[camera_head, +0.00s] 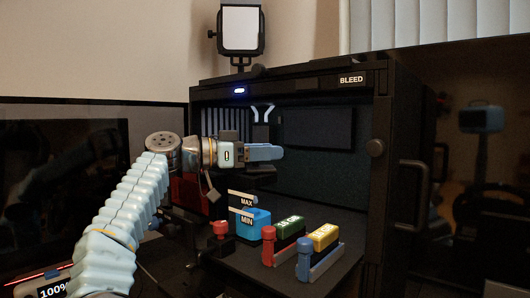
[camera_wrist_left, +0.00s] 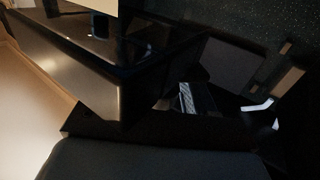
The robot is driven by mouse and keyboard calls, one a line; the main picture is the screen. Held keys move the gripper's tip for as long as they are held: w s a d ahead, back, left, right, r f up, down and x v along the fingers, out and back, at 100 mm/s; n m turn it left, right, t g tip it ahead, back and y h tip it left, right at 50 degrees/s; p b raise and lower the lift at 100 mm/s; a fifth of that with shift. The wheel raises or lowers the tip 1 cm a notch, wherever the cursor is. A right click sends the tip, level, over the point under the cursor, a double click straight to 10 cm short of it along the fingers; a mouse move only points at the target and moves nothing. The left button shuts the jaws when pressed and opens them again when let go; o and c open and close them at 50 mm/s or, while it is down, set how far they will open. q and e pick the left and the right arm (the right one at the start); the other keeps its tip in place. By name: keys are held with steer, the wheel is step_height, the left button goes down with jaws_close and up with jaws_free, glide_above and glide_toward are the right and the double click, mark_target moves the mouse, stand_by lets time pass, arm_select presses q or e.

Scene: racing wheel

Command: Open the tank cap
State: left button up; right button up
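My left gripper (camera_head: 272,152) reaches in from the left, its blue fingers pointing right, inside the open front of a black box. The fingers look close together, but I cannot tell whether they are open or shut; nothing is clearly held. Below them is what looks like the tank (camera_head: 252,222), blue at the bottom with MAX and MIN labels. No cap can be clearly made out on it. The left wrist view is dark and shows no cap I can identify. My right gripper is not in view.
Right of the tank stand a red-and-green block (camera_head: 289,228) and a blue-and-yellow block (camera_head: 325,237). A small red knob (camera_head: 220,228) is at its left. A white forked part (camera_head: 262,112) stands behind the gripper. The box's right frame (camera_head: 383,180) bounds the opening.

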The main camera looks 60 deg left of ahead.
arm_select(q)
steer(key=v, duration=1.3)
steer(key=shift+s, duration=0.4)
steer(key=shift+a+f, duration=0.1)
steer(key=shift+s, duration=0.1)
steer(key=c, duration=0.4)
steer(key=shift+s+d, duration=0.25)
steer(key=shift+s, duration=0.05)
steer(key=shift+c, duration=1.4)
steer(key=s+y, duration=0.1)
steer(key=s+d+n+y, duration=0.1)
steer(key=s, duration=0.1)
steer(key=s+d+n+y, duration=0.1)
steer(key=shift+s+d+f+b, duration=0.25)
steer(key=shift+s+f+b, duration=0.05)
steer(key=shift+b, duration=0.05)
jaws_close()
steer(key=shift+n+t+y, duration=0.3)
steer(key=shift+n+y, duration=0.1)
steer(key=shift+y, duration=0.3)
steer(key=w, duration=1.2)
steer(key=shift+w, duration=0.25)
